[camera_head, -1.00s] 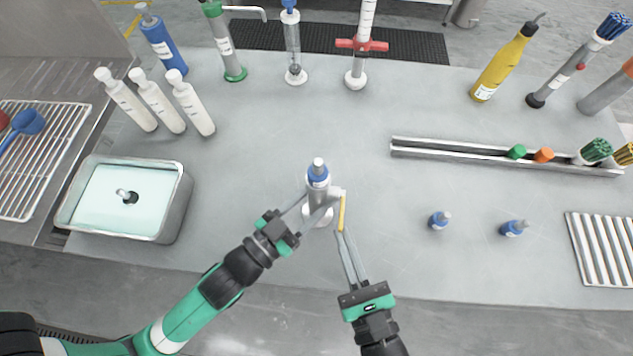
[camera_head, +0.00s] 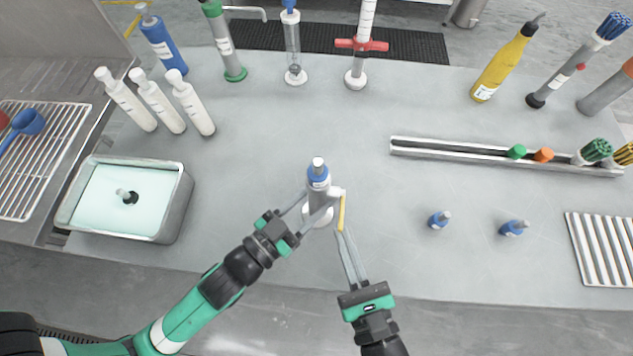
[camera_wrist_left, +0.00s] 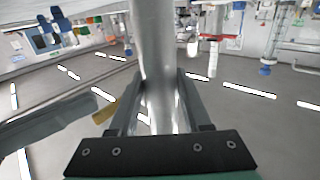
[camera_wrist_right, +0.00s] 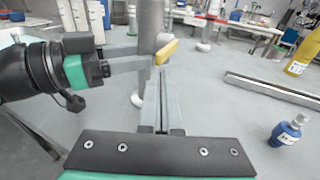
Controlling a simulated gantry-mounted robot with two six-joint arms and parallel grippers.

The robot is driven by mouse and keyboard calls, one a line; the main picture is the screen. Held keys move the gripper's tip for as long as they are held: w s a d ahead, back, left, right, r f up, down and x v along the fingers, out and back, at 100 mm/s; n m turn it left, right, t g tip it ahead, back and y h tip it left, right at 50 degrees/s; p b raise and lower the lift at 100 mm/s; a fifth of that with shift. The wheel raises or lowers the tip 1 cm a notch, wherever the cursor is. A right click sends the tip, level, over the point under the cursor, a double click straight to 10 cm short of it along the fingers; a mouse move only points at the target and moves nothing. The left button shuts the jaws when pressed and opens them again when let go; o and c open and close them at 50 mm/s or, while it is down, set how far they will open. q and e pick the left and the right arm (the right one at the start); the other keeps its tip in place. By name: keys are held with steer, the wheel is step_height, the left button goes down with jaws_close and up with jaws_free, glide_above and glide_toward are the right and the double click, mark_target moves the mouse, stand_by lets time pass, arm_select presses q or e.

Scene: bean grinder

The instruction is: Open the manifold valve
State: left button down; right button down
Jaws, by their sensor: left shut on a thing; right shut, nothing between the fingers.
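The manifold (camera_head: 318,190) stands upright near the table's middle, a grey cylinder with a blue collar on top and a white round base (camera_head: 317,215). A white side port carries the yellow valve handle (camera_head: 342,210), which also shows in the right wrist view (camera_wrist_right: 166,51). My left gripper (camera_head: 306,212) is shut around the cylinder's lower body; the left wrist view shows the tube (camera_wrist_left: 160,60) between its fingers. My right gripper (camera_head: 341,234) is shut and empty, its fingertips at the lower end of the yellow handle. I cannot tell whether they touch it.
The table around the manifold is clear.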

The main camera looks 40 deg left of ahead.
mark_target(341, 223)
steer(key=shift+r, duration=1.6)
steer(key=shift+w+a+r, duration=0.15)
steer(key=shift+w+r, duration=0.05)
steer(key=shift+r, duration=0.65)
steer(key=shift+w+a+r, duration=0.3)
steer(key=shift+w+r, duration=0.15)
steer(key=shift+r, duration=0.3)
